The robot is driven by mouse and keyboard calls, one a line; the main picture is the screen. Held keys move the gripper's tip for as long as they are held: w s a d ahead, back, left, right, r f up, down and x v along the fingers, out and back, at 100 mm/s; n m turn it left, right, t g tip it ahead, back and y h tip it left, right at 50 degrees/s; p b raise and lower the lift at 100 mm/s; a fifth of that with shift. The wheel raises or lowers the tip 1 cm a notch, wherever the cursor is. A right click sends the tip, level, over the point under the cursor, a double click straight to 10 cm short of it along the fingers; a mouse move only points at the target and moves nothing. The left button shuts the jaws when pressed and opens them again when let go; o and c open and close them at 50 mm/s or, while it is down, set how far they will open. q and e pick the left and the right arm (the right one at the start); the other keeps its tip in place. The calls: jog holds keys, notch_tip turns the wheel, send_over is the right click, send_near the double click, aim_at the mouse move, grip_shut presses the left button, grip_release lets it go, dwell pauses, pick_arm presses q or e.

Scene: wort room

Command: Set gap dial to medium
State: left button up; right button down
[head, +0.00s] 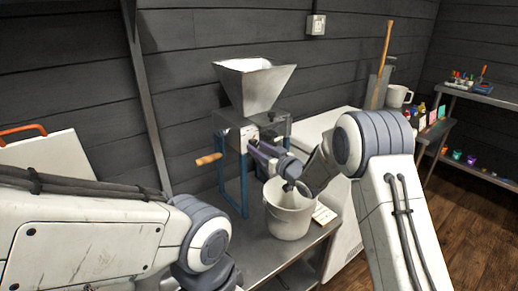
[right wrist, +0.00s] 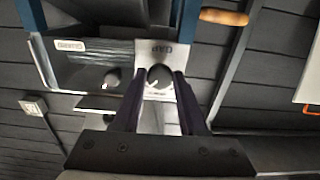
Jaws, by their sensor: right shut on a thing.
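The grain mill (head: 233,133) stands on a metal bench, with a steel hopper (head: 252,88) on top. In the right wrist view, which looks upside down, the gap dial (right wrist: 160,77) is a round black knob on a pale labelled plate (right wrist: 162,50). White marks show beside the knob; I cannot read its setting. My right gripper (right wrist: 158,80) is shut on the dial, a dark finger on each side. In the head view my right gripper (head: 254,146) reaches the mill's front and hides the dial. My left arm shows, but its gripper does not.
A white bucket (head: 290,221) stands below my right wrist, with a small card (head: 324,214) beside it. The mill's wooden crank handle (head: 208,159) sticks out left. Shelves with small items are far right.

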jog(key=n+b, duration=0.4)
jog(key=shift+f+b, duration=0.2)
jog(key=shift+b, duration=0.1)
jog(key=n+b, duration=0.2)
jog(key=n, duration=0.1)
jog(key=shift+d+b, duration=0.1)
jog(key=shift+b, duration=0.25)
jog(key=shift+r+n+b, duration=0.1)
jog(key=shift+n+b, duration=0.55)
jog(key=shift+n, duration=0.15)
jog(key=shift+r, duration=0.1)
jog(key=shift+c, duration=2.3)
grip_release()
jog(key=v, duration=1)
jog(key=shift+s, duration=0.2)
jog(key=shift+d, duration=0.1)
